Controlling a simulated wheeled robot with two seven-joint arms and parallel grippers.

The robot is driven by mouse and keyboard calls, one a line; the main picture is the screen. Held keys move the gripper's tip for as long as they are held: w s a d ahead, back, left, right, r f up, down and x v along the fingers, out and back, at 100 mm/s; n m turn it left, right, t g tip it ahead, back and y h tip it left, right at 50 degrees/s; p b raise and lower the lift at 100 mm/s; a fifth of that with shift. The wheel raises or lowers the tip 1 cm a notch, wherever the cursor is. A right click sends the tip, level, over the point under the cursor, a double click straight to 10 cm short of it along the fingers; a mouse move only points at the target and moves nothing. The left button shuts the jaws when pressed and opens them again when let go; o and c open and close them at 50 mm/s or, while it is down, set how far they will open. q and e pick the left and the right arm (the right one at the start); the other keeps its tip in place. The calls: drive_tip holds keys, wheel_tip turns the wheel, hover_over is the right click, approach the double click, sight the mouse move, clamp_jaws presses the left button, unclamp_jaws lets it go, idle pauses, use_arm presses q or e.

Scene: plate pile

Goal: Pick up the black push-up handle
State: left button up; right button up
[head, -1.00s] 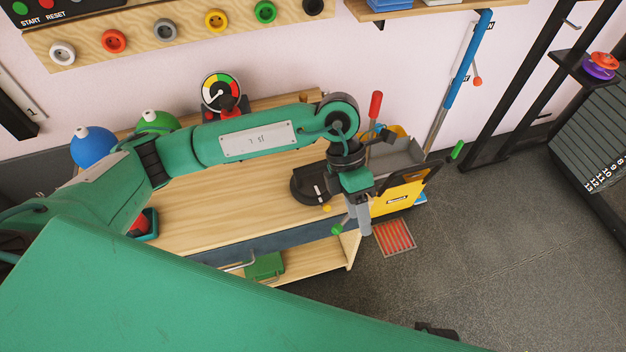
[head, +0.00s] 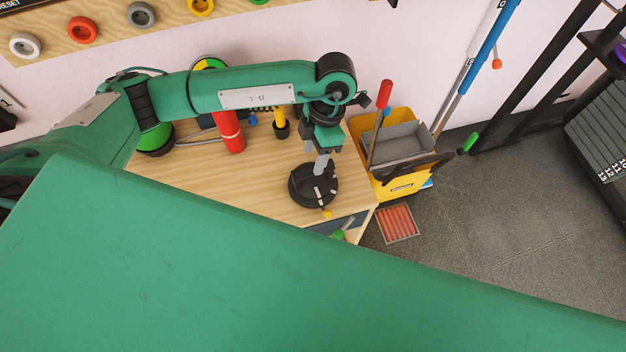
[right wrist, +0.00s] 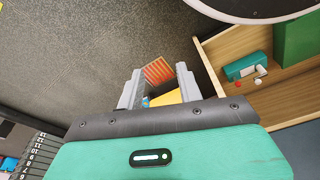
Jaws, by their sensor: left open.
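The black push-up handle (head: 301,190), with a round black base, sits near the right front corner of the wooden bench top. In the head view my left gripper (head: 321,172) points down directly over it, open. Its grey fingers overlap the handle in the picture and hide part of it; I cannot tell whether they touch it. My right gripper (right wrist: 158,88) shows in the right wrist view with its two grey fingers apart and nothing between them.
A red cylinder (head: 230,133) and a yellow-and-black item (head: 281,122) stand farther back on the bench (head: 240,185). A yellow bucket (head: 400,187) stands close to the right. A red-striped grate (head: 399,223) lies on the floor.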

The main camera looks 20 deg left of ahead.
sight(312, 167)
use_arm(q)
drive_tip(key=shift+x, duration=1.2)
drive_tip(key=shift+f, duration=0.75)
drive_tip(key=x, duration=0.4)
drive_tip(key=shift+w+d+f+p, duration=0.15)
drive_tip(key=shift+d+f+p, duration=0.05)
drive_tip(key=shift+d+p, duration=0.1)
drive_tip(key=c, duration=0.6)
clamp_jaws()
use_arm(e)
drive_tip(key=shift+s+d+f, duration=0.15)
drive_tip(key=shift+f, duration=0.75)
drive_tip(key=shift+s+f, duration=0.1)
drive_tip(key=shift+s, duration=0.2)
drive_tip(key=shift+w, duration=0.15)
